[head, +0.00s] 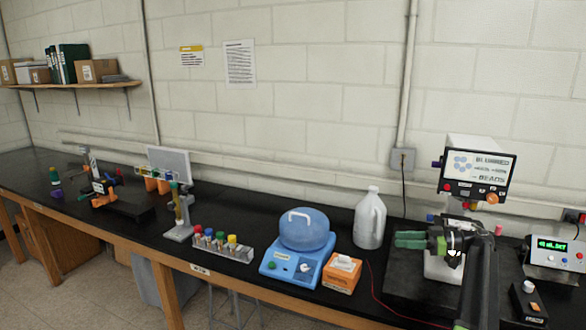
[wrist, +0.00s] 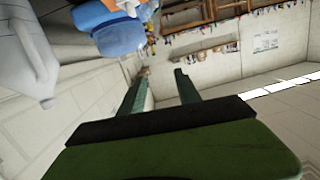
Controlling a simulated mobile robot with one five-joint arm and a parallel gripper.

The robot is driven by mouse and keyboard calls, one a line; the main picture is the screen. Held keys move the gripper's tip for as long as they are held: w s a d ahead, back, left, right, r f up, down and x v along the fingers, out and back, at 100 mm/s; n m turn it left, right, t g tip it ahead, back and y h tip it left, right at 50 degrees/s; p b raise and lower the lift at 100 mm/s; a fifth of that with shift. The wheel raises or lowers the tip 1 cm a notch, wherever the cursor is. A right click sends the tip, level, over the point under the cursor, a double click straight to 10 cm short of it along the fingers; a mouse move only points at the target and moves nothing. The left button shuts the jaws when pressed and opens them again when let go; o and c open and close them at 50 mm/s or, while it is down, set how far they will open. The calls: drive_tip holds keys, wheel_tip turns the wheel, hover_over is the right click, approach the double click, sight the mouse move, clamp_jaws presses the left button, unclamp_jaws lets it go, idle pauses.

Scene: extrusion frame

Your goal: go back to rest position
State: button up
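My gripper (head: 398,240) shows green fingers in the head view, pointing left in front of the microscope-like device with the screen (head: 477,168). In the wrist view the two green fingers of my gripper (wrist: 162,72) stand apart with nothing between them. My dark arm rises at the right of the head view and hides part of that device. The gripper is above the black bench (head: 225,283), to the right of the white jug (head: 370,220).
A blue lidded device (head: 303,230), an orange tissue box (head: 342,273) and a tube rack (head: 222,248) stand left of my gripper. A power supply with a green display (head: 555,258) and a small black box (head: 528,301) are at right. A red wire crosses the bench.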

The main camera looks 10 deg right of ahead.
drive_tip(key=w+a+f+n+g, duration=0.1)
drive_tip(key=a+f+g, duration=0.2)
drive_tip(key=a, duration=0.9)
drive_tip(key=w+a+f+g, duration=0.2)
drive_tip(key=a+f, duration=0.1)
drive_tip(key=a, duration=0.9)
drive_tip(key=s+a+f+g+h, duration=0.2)
drive_tip(key=s+a+f, duration=0.1)
drive_tip(key=a, duration=0.6)
drive_tip(key=s+a+f+g+h, duration=0.2)
drive_tip(key=s+a+f, duration=0.1)
drive_tip(key=a, duration=0.6)
drive_tip(key=s+a+f+m+g+h, duration=0.1)
drive_tip(key=s+a+f+m+h, duration=0.2)
drive_tip(key=s+a+f+h, duration=0.45)
drive_tip(key=s+d+m+h, duration=0.1)
drive_tip(key=s+d+m, duration=0.1)
drive_tip(key=d+m, duration=0.2)
drive_tip(key=s+d+f+m+t+h, duration=0.1)
drive_tip(key=s+d+m, duration=0.2)
drive_tip(key=d+m, duration=0.1)
drive_tip(key=shift+d+m, duration=0.4)
drive_tip(key=shift+d, duration=0.35)
